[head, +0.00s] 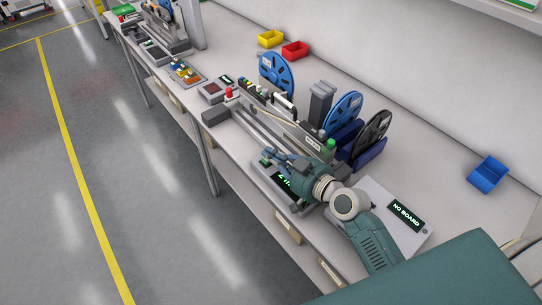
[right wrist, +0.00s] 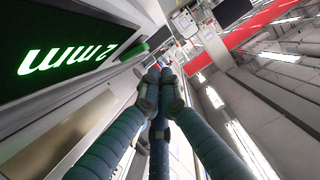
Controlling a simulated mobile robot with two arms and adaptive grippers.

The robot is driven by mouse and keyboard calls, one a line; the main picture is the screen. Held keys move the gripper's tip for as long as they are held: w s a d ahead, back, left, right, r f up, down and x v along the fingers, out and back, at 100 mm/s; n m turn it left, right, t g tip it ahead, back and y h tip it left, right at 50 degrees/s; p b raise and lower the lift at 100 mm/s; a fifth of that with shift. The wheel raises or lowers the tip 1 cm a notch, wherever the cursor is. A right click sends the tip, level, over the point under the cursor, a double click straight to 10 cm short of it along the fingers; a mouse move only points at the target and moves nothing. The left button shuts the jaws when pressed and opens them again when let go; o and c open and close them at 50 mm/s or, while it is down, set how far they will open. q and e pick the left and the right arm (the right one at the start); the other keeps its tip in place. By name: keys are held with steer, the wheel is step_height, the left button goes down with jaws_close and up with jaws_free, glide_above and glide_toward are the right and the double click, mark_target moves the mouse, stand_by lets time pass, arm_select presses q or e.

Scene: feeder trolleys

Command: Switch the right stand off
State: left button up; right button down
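The right stand (head: 259,179) is a grey unit on the bench with a dark display (head: 284,183) showing green characters. In the right wrist view the display (right wrist: 65,55) fills the upper left and reads "2 mm", turned over. A green button (right wrist: 134,52) sits just past the display, close to the fingertips. My right gripper (head: 267,155) is over the stand's far left corner, partly covering it. Its fingers (right wrist: 160,76) are drawn together with nothing seen between them. Contact with the button cannot be told. My left gripper is not in view.
A feeder rail (head: 255,131) with a green lamp (head: 329,144) lies behind the stand. Blue reels (head: 342,112) and a black reel (head: 372,133) stand beyond it. A panel reading "NO BOARD" (head: 406,215) is to the right. The floor (head: 150,200) left of the bench is clear.

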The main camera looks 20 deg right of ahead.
steer(key=shift+s+f, duration=0.15)
steer(key=shift+f, duration=0.5)
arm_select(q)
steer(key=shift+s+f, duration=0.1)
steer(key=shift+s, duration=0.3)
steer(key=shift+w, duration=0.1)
